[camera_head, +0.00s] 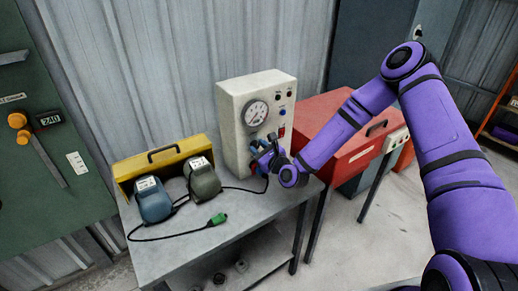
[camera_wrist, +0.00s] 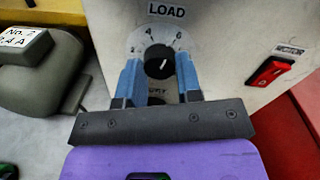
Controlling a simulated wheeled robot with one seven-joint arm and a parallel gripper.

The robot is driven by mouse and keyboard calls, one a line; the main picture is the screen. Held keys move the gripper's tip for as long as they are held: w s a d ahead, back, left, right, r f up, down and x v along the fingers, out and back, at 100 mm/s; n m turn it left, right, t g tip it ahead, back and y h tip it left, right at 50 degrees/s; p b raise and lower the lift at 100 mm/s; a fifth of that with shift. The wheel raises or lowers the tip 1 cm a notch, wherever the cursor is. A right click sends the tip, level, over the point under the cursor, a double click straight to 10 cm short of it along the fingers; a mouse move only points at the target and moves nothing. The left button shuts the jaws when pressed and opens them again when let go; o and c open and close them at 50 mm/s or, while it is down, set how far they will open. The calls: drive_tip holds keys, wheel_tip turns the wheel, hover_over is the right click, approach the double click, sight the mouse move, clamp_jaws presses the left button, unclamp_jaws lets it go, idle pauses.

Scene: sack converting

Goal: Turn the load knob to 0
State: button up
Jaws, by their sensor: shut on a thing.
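The black load knob (camera_wrist: 158,60) sits under the word LOAD on the face of a white gauge box (camera_head: 237,105). A scale with the figures 2, 4 and 6 shows around its upper side; I see no 0. A short white mark on the knob points up and slightly right, roughly toward the 6. My gripper (camera_wrist: 159,78) has one blue finger on each side of the knob and is shut on it. In the head view my gripper (camera_head: 264,156) is at the lower front of the box and hides the knob.
The box stands on a grey table (camera_head: 246,219) with a yellow case (camera_head: 160,157), a blue unit (camera_head: 153,200), a dark green-grey unit (camera_head: 203,180) and a green-ended cable (camera_head: 217,219). A red switch (camera_wrist: 271,71) is right of the knob. A red cabinet (camera_head: 338,125) stands right.

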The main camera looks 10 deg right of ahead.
drive_tip(key=shift+n, duration=0.3)
drive_tip(key=n, duration=0.3)
drive_tip(key=shift+n, duration=0.4)
drive_tip(key=n, duration=0.3)
drive_tip(key=shift+h, duration=0.3)
drive_tip(key=n, duration=0.4)
drive_tip(key=shift+r+n, duration=0.1)
drive_tip(key=shift+n, duration=0.3)
drive_tip(key=n, duration=0.6)
drive_tip(key=shift+a+n+h, duration=0.1)
drive_tip(key=shift+n+h, duration=0.2)
drive_tip(key=shift+n, duration=0.1)
drive_tip(key=n, duration=0.3)
drive_tip(key=shift+n, duration=0.3)
drive_tip(key=n, duration=0.6)
drive_tip(key=shift+s+n+h, duration=0.1)
drive_tip(key=shift+n+h, duration=0.2)
drive_tip(key=shift+h, duration=0.1)
